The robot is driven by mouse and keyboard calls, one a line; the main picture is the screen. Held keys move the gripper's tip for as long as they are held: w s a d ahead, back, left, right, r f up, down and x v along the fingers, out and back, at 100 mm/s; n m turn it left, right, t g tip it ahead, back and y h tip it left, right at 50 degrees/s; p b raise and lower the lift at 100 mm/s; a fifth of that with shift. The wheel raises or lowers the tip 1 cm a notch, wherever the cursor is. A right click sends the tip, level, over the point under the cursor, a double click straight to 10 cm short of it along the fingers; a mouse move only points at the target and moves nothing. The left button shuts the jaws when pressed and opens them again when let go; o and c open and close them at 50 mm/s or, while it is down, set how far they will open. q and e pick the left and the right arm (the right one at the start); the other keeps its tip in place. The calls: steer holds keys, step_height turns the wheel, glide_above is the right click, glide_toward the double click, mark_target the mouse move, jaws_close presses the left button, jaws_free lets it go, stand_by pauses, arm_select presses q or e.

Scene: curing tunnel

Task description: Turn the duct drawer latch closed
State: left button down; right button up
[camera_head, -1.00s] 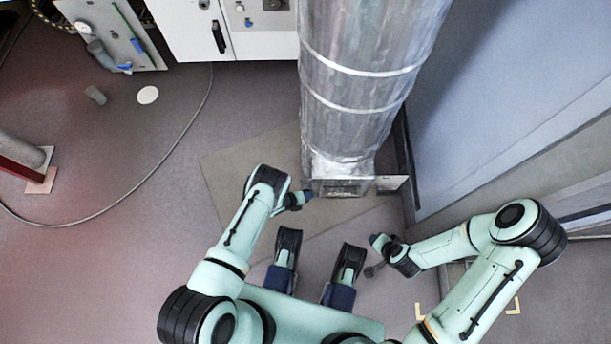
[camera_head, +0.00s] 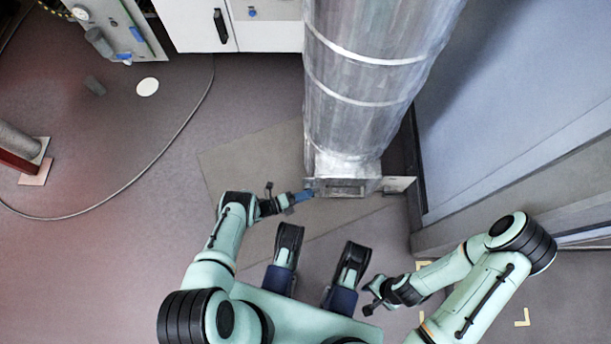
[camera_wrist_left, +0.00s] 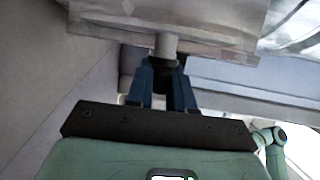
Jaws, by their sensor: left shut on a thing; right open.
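The duct (camera_head: 370,95) is a wide silver pipe ending in a square drawer housing (camera_head: 346,187), with a dark recess in its front face. My left gripper (camera_head: 309,193) is at the left side of this housing, its blue fingers pointing right. In the left wrist view, my left gripper (camera_wrist_left: 167,68) is shut on the latch, a small dark piece below a pale round post (camera_wrist_left: 166,45) under the housing's metal edge. The fingers hide most of the latch, so I cannot tell its angle. My right gripper (camera_head: 371,298) is open and empty, away from the duct.
A grey-blue wall panel (camera_head: 480,110) stands close on the right. A white cabinet (camera_head: 265,32) is behind on the left. The floor on the left is mostly clear, with a cable (camera_head: 150,165) across it.

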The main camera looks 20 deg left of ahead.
arm_select(q)
steer(key=shift+w+n+t+h, duration=0.1)
steer(key=shift+n+t+h, duration=0.25)
steer(key=shift+h, duration=0.25)
stand_by(0.3)
steer(key=c, duration=1.1)
jaws_free()
steer(key=shift+p+v, duration=0.55)
steer(key=shift+v, duration=6.15)
arm_select(e)
steer(key=shift+w+a+r+t, duration=0.1)
steer(key=shift+w+r+t, duration=0.1)
steer(key=shift+w, duration=0.3)
steer(key=shift+w+r+t, duration=0.1)
steer(key=shift+w+r, duration=0.1)
steer(key=shift+w, duration=0.3)
